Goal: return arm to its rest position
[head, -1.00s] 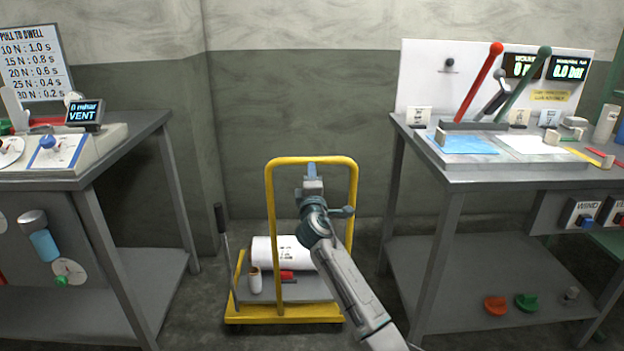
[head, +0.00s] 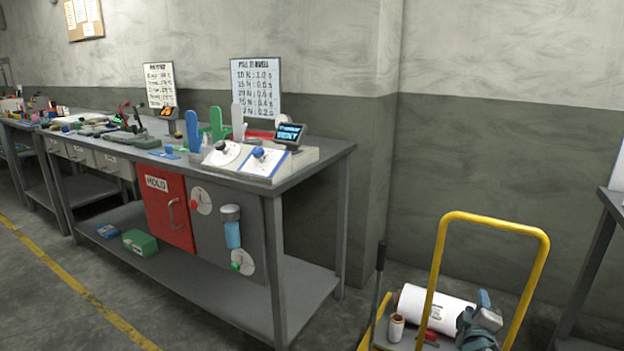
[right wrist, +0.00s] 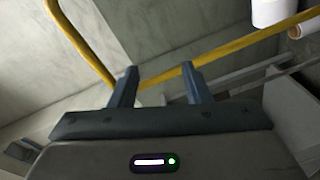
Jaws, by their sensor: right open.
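My right gripper (right wrist: 160,85) shows in the right wrist view with its two fingers apart and nothing between them. In the head view the right gripper (head: 485,300) is at the lower right, in front of the yellow cart (head: 440,250) and overlapping the white roll on it. Part of my right arm is cut off by the lower edge. My left gripper is not in view.
The cart carries a white roll (head: 428,308) and a small white cylinder (head: 396,328). A grey workbench (head: 318,164) with dials and a red HOLD door (head: 168,208) stands left. Another table's edge (head: 612,200) shows at the far right. Open floor lies front left.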

